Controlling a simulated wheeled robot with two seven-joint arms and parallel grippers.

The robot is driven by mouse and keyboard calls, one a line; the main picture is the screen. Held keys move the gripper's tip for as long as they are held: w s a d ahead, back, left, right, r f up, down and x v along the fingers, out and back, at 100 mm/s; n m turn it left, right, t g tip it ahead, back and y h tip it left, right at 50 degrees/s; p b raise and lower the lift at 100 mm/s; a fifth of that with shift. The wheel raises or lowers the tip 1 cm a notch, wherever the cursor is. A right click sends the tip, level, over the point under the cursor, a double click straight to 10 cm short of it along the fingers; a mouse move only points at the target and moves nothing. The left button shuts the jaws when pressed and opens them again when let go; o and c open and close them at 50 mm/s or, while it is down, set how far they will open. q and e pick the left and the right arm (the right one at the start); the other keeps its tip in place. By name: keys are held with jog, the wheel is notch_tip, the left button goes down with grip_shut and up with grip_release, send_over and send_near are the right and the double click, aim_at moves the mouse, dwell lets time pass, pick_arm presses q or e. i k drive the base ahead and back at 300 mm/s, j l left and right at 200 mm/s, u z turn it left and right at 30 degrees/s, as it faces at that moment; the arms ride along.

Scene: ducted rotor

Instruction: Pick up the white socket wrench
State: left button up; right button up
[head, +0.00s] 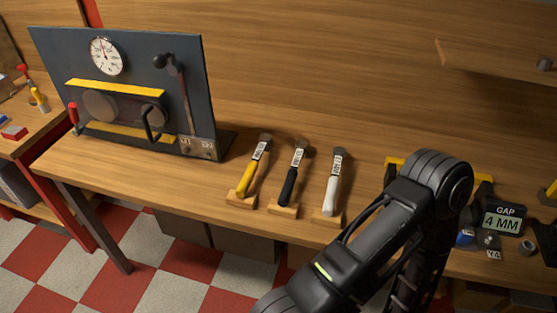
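The white socket wrench (332,192) has a white handle, a label and a dark head. It leans on a small wooden stand (327,219) on the workbench, with its handle end nearest the front edge. It is the rightmost of three similar wrenches. One of my arms comes in from the bottom, bends at a joint right of the white wrench and runs down again. I cannot tell which arm it is. Neither gripper shows, and no gripper is seen at the wrench.
A yellow-handled wrench (246,180) and a black-handled wrench (289,186) stand left of the white one. A dark panel with a gauge (107,57) is at the left. A gap display (502,219) sits at the right. My arm partly hides a yellow item behind it.

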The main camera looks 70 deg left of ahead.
aim_at(339, 152)
jog(key=k+j, duration=0.7)
jog(key=j, duration=0.1)
